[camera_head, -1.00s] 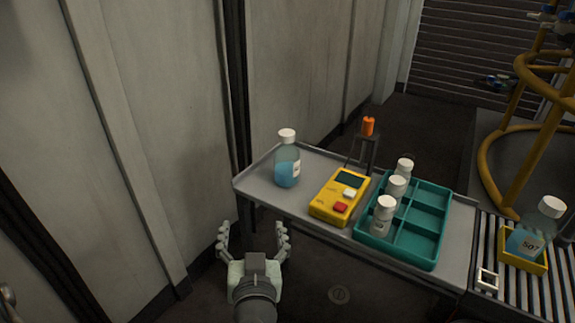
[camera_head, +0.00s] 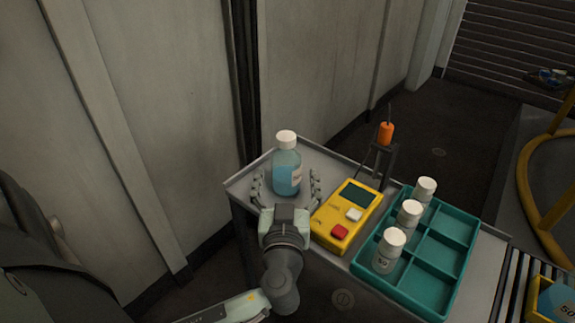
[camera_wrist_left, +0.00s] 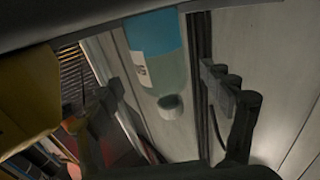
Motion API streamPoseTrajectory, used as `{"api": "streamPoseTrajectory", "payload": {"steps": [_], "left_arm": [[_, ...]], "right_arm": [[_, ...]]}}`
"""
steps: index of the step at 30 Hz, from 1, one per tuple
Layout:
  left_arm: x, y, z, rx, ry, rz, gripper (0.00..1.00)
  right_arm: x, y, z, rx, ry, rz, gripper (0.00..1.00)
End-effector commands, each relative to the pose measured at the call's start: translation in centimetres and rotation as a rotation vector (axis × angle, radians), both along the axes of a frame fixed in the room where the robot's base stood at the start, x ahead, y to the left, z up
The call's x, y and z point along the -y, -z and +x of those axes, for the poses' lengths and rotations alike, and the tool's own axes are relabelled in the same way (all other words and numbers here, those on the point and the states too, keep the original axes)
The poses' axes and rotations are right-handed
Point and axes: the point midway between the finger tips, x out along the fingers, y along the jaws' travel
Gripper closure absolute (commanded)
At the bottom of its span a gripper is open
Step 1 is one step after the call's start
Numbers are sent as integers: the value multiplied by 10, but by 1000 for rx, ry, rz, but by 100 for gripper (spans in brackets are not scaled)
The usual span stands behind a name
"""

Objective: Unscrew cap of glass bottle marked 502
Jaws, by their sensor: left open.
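A clear glass bottle (camera_head: 287,178) with blue liquid, a label and a white cap (camera_head: 286,139) stands upright at the tray table's left end. Its label is too small to read. My left gripper (camera_head: 287,181) is open, with one finger on each side of the bottle's body; I cannot tell whether they touch it. In the left wrist view the bottle (camera_wrist_left: 157,62) appears inverted, its cap (camera_wrist_left: 171,106) between the open fingers (camera_wrist_left: 185,105). A second bottle (camera_head: 566,303) with blue liquid, its label partly cut off, shows at the right edge. My right gripper is not in view.
A yellow device (camera_head: 341,222) with red and white buttons lies right of my gripper. A teal divided tray (camera_head: 430,262) holds white-capped bottles (camera_head: 390,250). An orange item (camera_head: 386,133) sits on a dark stand behind. A wall (camera_head: 180,120) rises at left.

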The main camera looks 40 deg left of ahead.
Motion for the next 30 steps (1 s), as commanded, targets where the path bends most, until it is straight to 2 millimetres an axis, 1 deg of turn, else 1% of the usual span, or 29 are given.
{"api": "streamPoseTrajectory", "payload": {"steps": [1,3,7,10,16,30], "left_arm": [[-6,-4,7,1,-1,7,20],[-14,-4,15,2,-1,6,20],[-22,-1,28,0,0,4,20],[-25,0,32,-1,0,2,20],[-25,1,32,-1,0,0,20],[-25,1,32,-2,0,1,78]], "right_arm": [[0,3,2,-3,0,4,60],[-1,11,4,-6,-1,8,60],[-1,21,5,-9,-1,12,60],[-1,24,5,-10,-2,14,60],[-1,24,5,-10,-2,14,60],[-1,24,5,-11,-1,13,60]]}}
